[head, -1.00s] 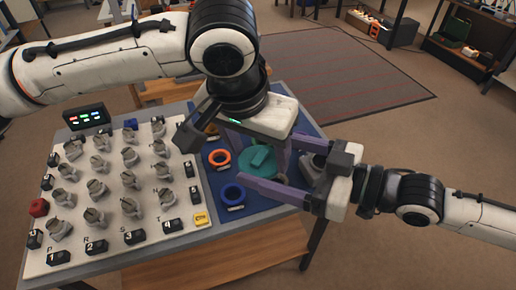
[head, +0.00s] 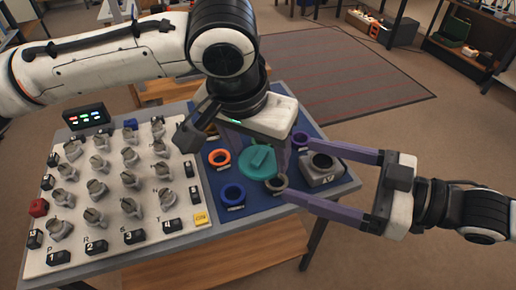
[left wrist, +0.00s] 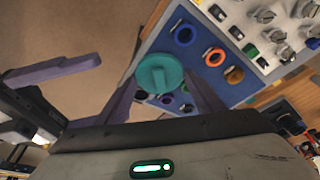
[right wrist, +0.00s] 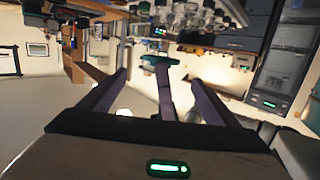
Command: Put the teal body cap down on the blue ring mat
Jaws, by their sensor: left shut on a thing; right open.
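The teal body cap (head: 256,163), a round disc with a raised bar, is held between the fingers of my left gripper (head: 262,158). It also shows between those fingers in the left wrist view (left wrist: 158,72). A blue ring (head: 232,195) lies on the mat, left of and nearer than the cap. My right gripper (head: 297,168) is open and empty, right of the cap, its fingers pointing left.
A grey block with a dark round opening (head: 322,168) stands at the right. A white board (head: 110,240) with several grey parts fills the left side.

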